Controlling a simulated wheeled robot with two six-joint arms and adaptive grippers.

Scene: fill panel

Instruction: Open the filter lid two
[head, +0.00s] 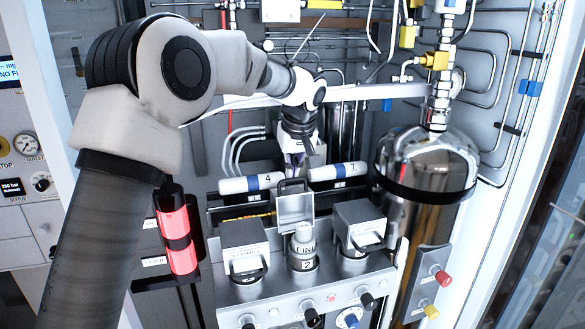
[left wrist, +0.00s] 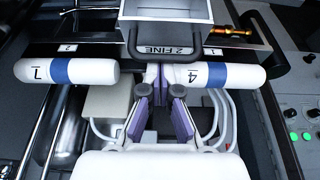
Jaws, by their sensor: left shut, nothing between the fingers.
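Filter lid two (head: 294,207) stands raised at the middle of the filter block, its dark handle at the top. Below it the grey filter marked FINE (head: 303,240) shows in the open housing numbered 2. In the left wrist view the lid (left wrist: 168,10) is at the top, with its handle and 2 FINE label facing the gripper. My left gripper (head: 294,163) is shut and empty, just behind and above the raised lid. Its fingertips (left wrist: 160,74) point at the lid beside the handle; I cannot tell whether they touch it. My right gripper is not in view.
Closed boxy lids stand on the left (head: 243,246) and right (head: 359,226) of lid two. A steel tank (head: 430,175) stands right, a red cylinder (head: 177,235) left. Knobs line the front.

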